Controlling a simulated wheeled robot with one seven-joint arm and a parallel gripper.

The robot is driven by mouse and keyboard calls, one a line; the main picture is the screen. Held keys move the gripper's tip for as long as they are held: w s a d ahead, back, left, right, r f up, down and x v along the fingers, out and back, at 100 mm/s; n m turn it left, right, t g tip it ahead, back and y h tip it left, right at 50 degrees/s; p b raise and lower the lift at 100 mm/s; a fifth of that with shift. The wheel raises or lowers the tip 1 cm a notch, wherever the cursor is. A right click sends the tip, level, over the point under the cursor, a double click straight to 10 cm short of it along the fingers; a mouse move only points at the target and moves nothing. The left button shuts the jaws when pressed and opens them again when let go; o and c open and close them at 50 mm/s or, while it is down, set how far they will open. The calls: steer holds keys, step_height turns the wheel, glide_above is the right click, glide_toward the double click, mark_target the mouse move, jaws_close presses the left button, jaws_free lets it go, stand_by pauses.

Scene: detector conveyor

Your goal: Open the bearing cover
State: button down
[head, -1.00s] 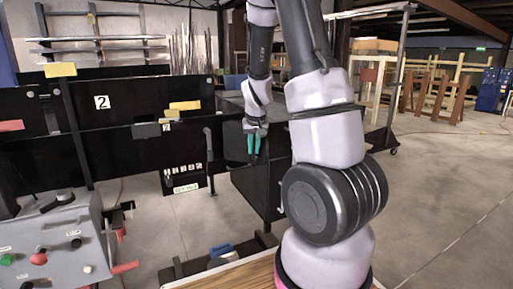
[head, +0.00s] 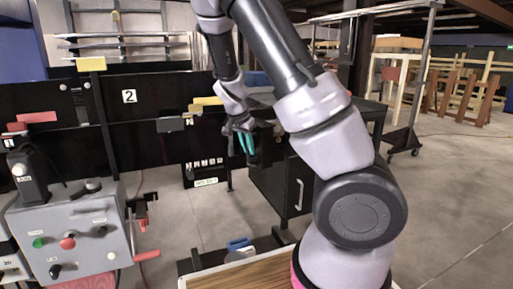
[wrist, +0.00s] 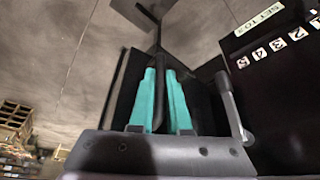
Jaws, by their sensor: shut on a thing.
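My gripper (wrist: 165,100) has teal fingers, closed on both sides of a narrow dark bar (wrist: 158,110) in the wrist view. The bar lies in front of a dark plate (wrist: 121,88), which I take to be the bearing cover with its handle. In the head view my gripper (head: 245,143) is at the right end of the black conveyor side, with a black piece (head: 264,146), probably the same cover, just right of the fingers. My fingers and hand hide part of it. How far the cover stands open cannot be told.
A grey lever (wrist: 230,105) stands close right of my fingers. The numbered black panel (wrist: 275,75) is beyond it. A black cabinet (head: 275,187) stands behind my gripper. A grey control box (head: 75,235) is at left. Concrete floor is free at right.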

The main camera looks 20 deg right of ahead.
steer(key=shift+w+a, duration=0.2)
steer(key=shift+a, duration=0.25)
steer(key=shift+w+a, duration=0.2)
steer(key=shift+a, duration=0.25)
steer(key=c, duration=0.9)
jaws_free()
steer(key=v, duration=1)
steer(key=shift+s+r, duration=0.15)
steer(key=shift+r, duration=0.2)
